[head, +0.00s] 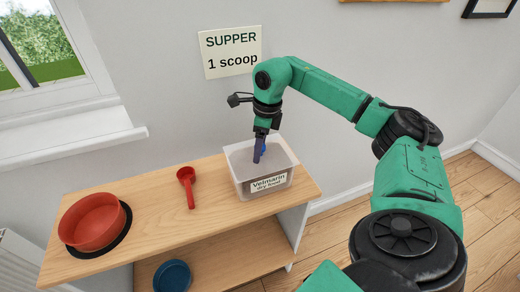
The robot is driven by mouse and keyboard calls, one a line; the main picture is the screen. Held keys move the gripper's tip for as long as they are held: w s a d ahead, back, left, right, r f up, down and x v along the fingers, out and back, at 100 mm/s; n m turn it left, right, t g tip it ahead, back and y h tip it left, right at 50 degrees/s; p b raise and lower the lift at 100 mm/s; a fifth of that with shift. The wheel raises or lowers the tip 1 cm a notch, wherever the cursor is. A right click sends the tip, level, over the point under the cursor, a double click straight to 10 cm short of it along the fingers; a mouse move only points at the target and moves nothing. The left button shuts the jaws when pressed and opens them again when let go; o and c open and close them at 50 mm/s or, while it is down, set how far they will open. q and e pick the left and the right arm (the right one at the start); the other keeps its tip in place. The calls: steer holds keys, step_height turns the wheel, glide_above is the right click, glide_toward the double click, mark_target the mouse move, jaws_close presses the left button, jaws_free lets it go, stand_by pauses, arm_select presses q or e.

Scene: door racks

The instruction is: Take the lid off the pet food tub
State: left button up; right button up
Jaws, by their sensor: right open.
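The pet food tub (239,182), a translucent box labelled "Velmarin dry food", stands at the right end of the wooden shelf top. Its top looks grey inside a pale rim; I cannot clearly make out the lid or a handle on it. My right gripper (258,157) points down over the middle of the tub, its blue fingers open and close to or at the top surface. Whether they touch anything there I cannot tell. My left gripper is not in view.
A red scoop (187,184) lies left of the tub on the shelf unit (150,205). A red bowl (92,221) sits on a dark round mat at the far left. A blue bowl (172,276) is on the lower shelf. A "SUPPER 1 scoop" sign (231,52) hangs on the wall behind.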

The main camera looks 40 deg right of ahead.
jaws_close()
steer(key=shift+r, duration=0.1)
